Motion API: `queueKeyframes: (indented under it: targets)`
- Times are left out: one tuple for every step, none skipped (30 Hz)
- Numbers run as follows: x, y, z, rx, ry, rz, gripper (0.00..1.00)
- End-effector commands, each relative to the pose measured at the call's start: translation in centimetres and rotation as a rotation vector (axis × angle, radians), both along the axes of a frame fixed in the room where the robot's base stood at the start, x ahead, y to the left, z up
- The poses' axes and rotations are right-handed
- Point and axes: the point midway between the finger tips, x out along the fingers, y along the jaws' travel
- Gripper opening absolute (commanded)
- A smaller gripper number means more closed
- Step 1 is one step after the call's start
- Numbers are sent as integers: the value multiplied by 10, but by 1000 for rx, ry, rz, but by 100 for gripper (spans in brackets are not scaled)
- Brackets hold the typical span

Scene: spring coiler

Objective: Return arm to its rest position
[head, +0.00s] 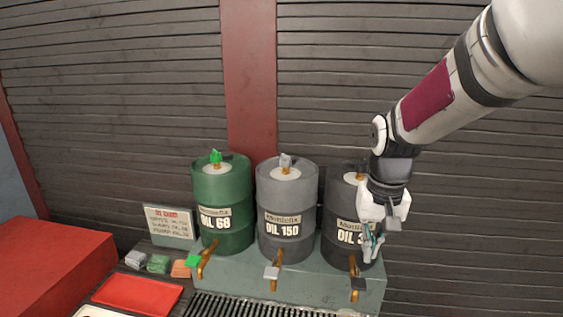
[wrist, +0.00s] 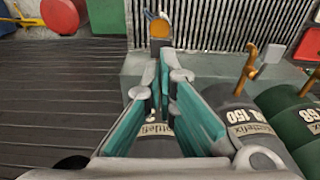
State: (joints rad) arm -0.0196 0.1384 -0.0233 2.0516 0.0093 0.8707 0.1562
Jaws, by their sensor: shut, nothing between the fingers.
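My arm comes in from the upper right in the head view. My gripper (head: 372,249) points down in front of the dark, right-hand oil drum (head: 343,200), whose label it partly hides. I cannot tell whether it touches the drum. In the wrist view the teal fingers of my gripper (wrist: 161,68) are close together with nothing held between them. The drum lies below and behind them there.
A green OIL 68 drum (head: 223,190) and a grey OIL 150 drum (head: 287,180) stand beside it on a grey-green stand (head: 310,275). Taps jut out in front. A sign (head: 169,227), red tray (head: 138,295) and red block (head: 50,262) are at left.

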Motion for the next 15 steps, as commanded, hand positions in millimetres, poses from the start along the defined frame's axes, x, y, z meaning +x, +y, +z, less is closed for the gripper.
queueKeyframes:
  targets:
    - [-9,0,15,0,-34,10,0]
    - [-15,0,22,-1,-51,17,0]
    - [-24,0,31,-1,-72,25,0]
    - [-31,0,37,-2,-88,32,0]
    - [-37,0,43,-2,-105,39,0]
    - [-46,0,50,-5,-126,47,0]
    - [-53,0,54,-5,-141,53,0]
    - [-60,0,59,-7,-158,59,0]
    - [-70,0,65,-9,-179,68,0]
    - [-77,0,68,-10,-195,76,0]
    - [-84,0,71,-12,-211,82,0]
    - [-94,0,75,-16,-232,89,0]
    - [-101,0,78,-18,-249,95,0]
    - [-108,0,80,-20,-265,102,0]
    - [-118,0,81,-24,-285,110,0]
